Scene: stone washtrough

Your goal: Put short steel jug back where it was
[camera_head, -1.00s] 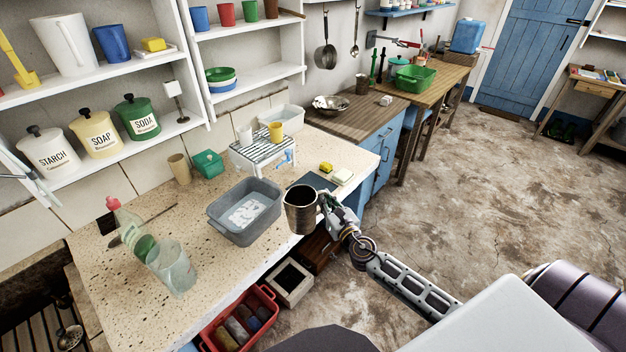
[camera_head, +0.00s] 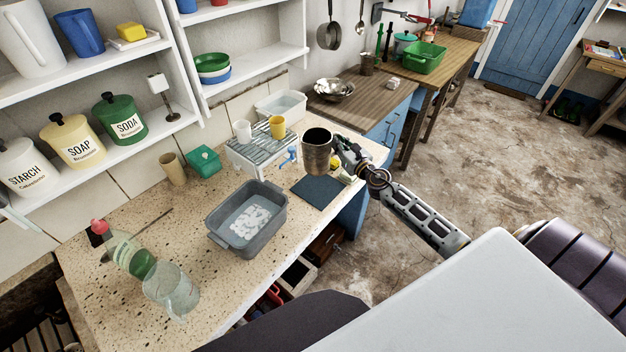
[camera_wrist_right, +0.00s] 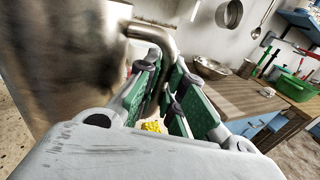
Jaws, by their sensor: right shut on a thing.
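The short steel jug (camera_head: 317,155) is upright in the head view, held in the air above the counter near the dark blue mat (camera_head: 318,192). My right gripper (camera_head: 341,158) comes in from the right and is shut on the jug's handle. In the right wrist view the jug's steel body (camera_wrist_right: 75,60) fills the left side, and the green-padded fingers (camera_wrist_right: 165,95) close around its curved handle. My left gripper is not in view.
A yellow sponge (camera_wrist_right: 151,127) lies beyond the fingers. A wooden worktop (camera_head: 372,98) lies farther back.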

